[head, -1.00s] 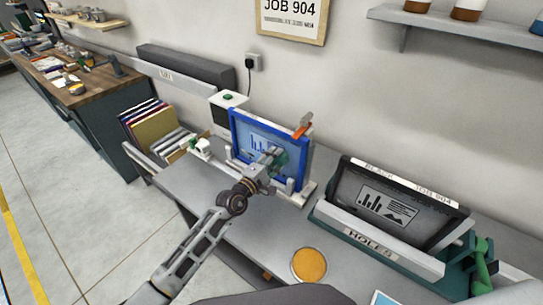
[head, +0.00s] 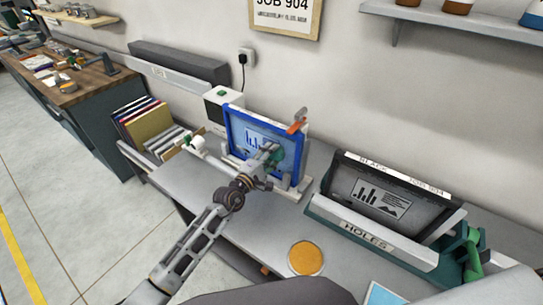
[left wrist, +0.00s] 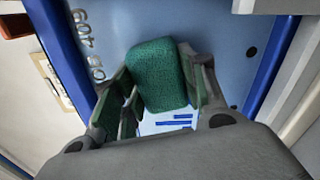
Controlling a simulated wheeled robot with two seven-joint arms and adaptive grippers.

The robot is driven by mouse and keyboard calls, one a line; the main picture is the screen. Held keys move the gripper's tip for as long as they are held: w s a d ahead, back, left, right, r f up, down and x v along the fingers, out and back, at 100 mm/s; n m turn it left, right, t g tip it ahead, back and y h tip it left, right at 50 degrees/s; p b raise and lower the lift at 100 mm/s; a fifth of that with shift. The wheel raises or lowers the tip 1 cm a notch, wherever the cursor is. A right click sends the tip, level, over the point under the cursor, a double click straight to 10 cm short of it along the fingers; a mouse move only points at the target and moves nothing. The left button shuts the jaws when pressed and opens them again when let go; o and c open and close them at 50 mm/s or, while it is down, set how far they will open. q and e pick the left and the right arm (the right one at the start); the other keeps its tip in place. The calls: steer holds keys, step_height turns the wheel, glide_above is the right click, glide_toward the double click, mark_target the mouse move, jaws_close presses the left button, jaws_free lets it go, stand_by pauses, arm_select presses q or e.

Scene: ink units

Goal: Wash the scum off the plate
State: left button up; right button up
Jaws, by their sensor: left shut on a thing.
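The plate (head: 240,130) is a blue-edged panel with a pale blue face and a dark bar-chart mark. It stands tilted in a white stand at the back of the bench. My left gripper (head: 270,153) is in front of the plate's face, shut on a green scrub pad (left wrist: 157,75). In the left wrist view the pad is close against the blue plate (left wrist: 215,50), over its printed area; exact contact is hard to tell. Raised lettering shows at the plate's edge. Any scum is too faint to make out. My right gripper is out of view.
A dark plate (head: 345,180) sits in a rack labelled HOLES at right. An orange-topped round tin (head: 306,258) stands at the bench's front. An orange-tipped tool (head: 297,122) is above the blue plate's corner. Folders (head: 145,122) stand at left.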

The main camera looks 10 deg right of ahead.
mark_target(260, 142)
arm_select(q)
steer(key=shift+w+a+b, duration=1)
steer(key=shift+w+a, duration=0.2)
steer(key=shift+w+a+f+b, duration=0.1)
steer(key=shift+w+a+b, duration=0.75)
steer(key=shift+b, duration=0.1)
steer(key=shift+w+a+b, duration=0.35)
steer(key=shift+b, duration=0.1)
steer(key=shift+w+a, duration=0.15)
